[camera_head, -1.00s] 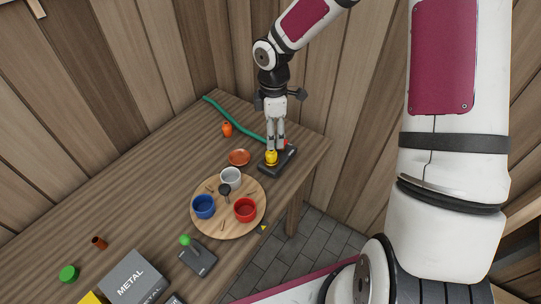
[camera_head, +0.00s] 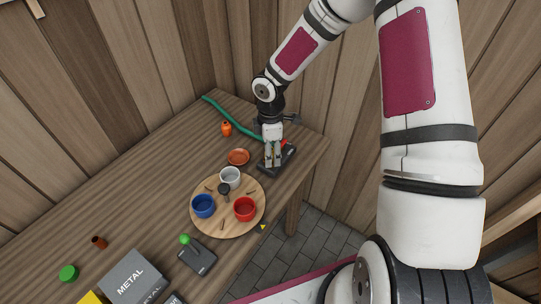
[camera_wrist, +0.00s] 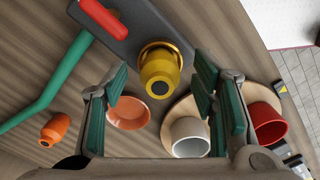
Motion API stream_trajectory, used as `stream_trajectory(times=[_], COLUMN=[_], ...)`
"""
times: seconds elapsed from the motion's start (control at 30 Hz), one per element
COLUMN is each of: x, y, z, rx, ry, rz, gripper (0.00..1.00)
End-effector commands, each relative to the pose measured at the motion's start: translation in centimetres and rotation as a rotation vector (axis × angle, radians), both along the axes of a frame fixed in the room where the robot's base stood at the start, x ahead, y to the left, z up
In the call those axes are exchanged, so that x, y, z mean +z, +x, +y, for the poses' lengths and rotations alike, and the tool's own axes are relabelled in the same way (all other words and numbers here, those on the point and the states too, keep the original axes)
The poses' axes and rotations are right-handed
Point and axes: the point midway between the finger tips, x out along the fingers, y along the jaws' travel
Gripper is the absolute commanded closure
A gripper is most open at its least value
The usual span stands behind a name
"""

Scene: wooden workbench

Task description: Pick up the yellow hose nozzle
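The yellow hose nozzle (camera_wrist: 160,75) shows in the wrist view, standing in a brass-coloured ring on a dark grey base (camera_wrist: 125,25) with a red handle. In the head view it is mostly hidden by my fingers. My gripper (camera_wrist: 162,82) is open, with one green-padded finger to the left of the nozzle and one to the right. Gaps show on both sides, so it does not hold the nozzle. In the head view my gripper (camera_head: 272,163) is low over the dark base at the right end of the bench.
A green hose (camera_head: 233,121) and an orange nozzle-like piece (camera_head: 226,129) lie behind and left. An orange saucer (camera_head: 238,157) is close by. A round wooden tray (camera_head: 228,228) holds white, blue and red cups. A joystick box (camera_head: 197,256) stands in front.

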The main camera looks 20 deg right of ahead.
Motion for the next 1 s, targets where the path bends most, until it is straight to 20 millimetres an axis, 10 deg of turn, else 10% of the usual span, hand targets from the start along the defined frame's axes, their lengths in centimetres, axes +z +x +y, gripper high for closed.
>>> stream_trajectory(times=[0.2,1.0], x=[0.0,3.8], y=[0.0,-1.5], z=[0.0,-0.2], rx=[0.000,0.001], ry=[0.000,-0.003], rz=[0.000,0.002], gripper=[0.95,0.95])
